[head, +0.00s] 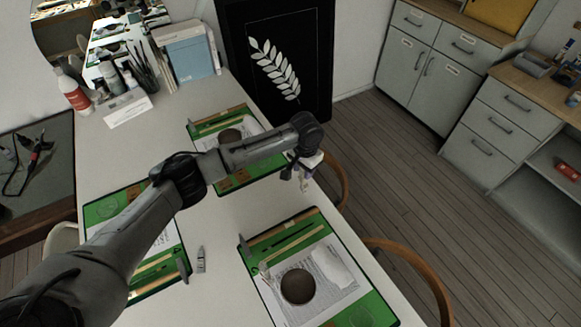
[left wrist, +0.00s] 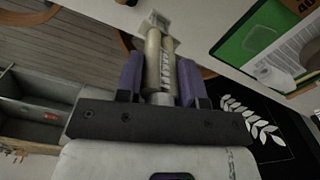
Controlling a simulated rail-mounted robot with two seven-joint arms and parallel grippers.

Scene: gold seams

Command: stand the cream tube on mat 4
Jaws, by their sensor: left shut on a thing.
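My left gripper (head: 303,168) is raised off the right edge of the far mat (head: 199,134). It is shut on the cream tube, which shows as a small pale shape (head: 304,185) hanging below the fingers. In the left wrist view the cream tube (left wrist: 154,62) sits between the two purple fingers of the gripper (left wrist: 160,82), its wide flat end pointing away. A green mat (left wrist: 235,48) with a brown tag that seems to begin with 4 (left wrist: 303,5) is at the upper right there. My right gripper is out of view.
A near right mat (head: 372,312) holds a dark round bowl (head: 298,286). A left mat (head: 103,211) lies partly behind my arm. Wooden chair backs (head: 418,262) border the right edge.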

